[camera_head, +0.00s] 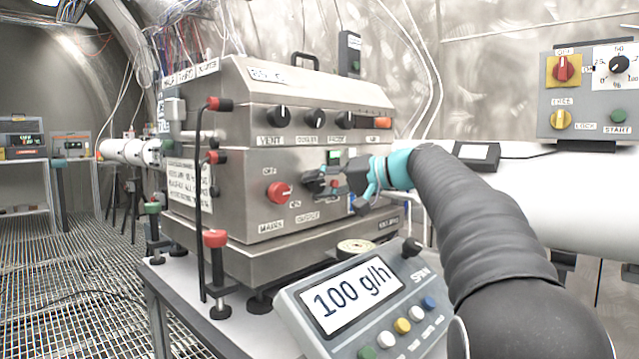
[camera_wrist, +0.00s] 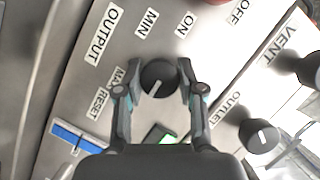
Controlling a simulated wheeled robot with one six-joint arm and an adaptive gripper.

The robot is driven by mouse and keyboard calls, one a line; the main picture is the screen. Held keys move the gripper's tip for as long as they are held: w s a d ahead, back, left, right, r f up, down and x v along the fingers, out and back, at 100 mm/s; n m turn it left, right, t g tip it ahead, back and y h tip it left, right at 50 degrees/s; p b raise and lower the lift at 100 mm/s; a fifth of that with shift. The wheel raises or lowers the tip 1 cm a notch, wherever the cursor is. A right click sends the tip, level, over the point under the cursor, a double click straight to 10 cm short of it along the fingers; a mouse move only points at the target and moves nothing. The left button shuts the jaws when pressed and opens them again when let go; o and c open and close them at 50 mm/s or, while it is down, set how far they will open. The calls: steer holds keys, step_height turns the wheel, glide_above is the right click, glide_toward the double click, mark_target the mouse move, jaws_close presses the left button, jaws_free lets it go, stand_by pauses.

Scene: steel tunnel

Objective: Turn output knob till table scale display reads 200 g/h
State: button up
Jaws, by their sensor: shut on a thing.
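The table scale (camera_head: 365,308) stands at the front on the table, and its display (camera_head: 350,296) reads 100 g/h. The black output knob (camera_wrist: 157,80) sits on the steel machine's front panel, between MIN and MAX labels in the wrist view. A white pointer line shows on its face. My gripper (camera_wrist: 158,88) has one finger on each side of this knob and is shut on it. In the head view my gripper (camera_head: 330,182) reaches the panel from the right and partly hides the knob.
The steel machine (camera_head: 240,100) has a red mains knob (camera_head: 278,193) left of my gripper and a row of black knobs above. A control box (camera_head: 590,95) hangs at the right.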

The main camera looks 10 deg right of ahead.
stand_by(0.4)
steer(key=o, duration=1.2)
steer(key=shift+c, duration=0.2)
steer(key=v, duration=1.2)
steer(key=shift+f, duration=0.15)
